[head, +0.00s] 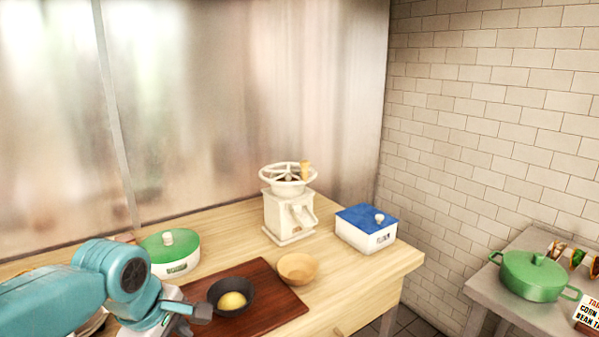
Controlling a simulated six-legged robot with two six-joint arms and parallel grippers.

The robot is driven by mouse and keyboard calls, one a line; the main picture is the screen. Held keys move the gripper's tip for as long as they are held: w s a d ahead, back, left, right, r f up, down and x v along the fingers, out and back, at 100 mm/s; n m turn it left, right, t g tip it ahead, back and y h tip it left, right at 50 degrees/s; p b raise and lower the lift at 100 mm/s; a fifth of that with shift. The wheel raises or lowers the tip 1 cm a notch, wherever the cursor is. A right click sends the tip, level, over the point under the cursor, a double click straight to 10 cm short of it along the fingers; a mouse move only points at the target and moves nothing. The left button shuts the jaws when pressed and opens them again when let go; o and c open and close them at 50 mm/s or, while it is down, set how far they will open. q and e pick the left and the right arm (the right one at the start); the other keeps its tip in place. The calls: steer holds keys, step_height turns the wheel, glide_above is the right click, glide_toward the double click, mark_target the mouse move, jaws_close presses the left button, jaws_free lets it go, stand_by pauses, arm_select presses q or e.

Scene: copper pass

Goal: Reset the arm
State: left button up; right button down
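My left arm (70,285) is teal and comes in from the left, low in the head view. Its gripper (190,312) is at the bottom, near the left edge of the dark wooden board (262,322). Only a grey and dark end part of it shows, and I cannot tell whether its fingers are apart. The black bowl (245,284) on the board holds a round yellow thing (232,301), just right of that gripper. My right arm and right gripper are not in view.
A wooden bowl (297,269) stands at the board's edge. A green-lidded pot (169,246), a white mill (288,215) and a blue-lidded box (367,229) stand behind on the wooden table (345,290). A green casserole (532,275) is on a grey side table (480,287).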

arm_select(q)
steer(key=s+d+f+m+g+h, duration=0.1)
steer(key=s+f+g, duration=0.25)
steer(key=f, duration=0.95)
steer(key=s+d+f+g, duration=0.1)
steer(key=s+f+g, duration=0.3)
steer(key=f, duration=1)
steer(key=s+d+f+m+t+h, duration=0.2)
steer(key=s+d+f+m+t, duration=0.2)
steer(key=s+f+m, duration=0.7)
steer(key=shift+d+f, duration=0.85)
steer(key=shift+d, duration=0.35)
steer(key=shift+t, duration=0.25)
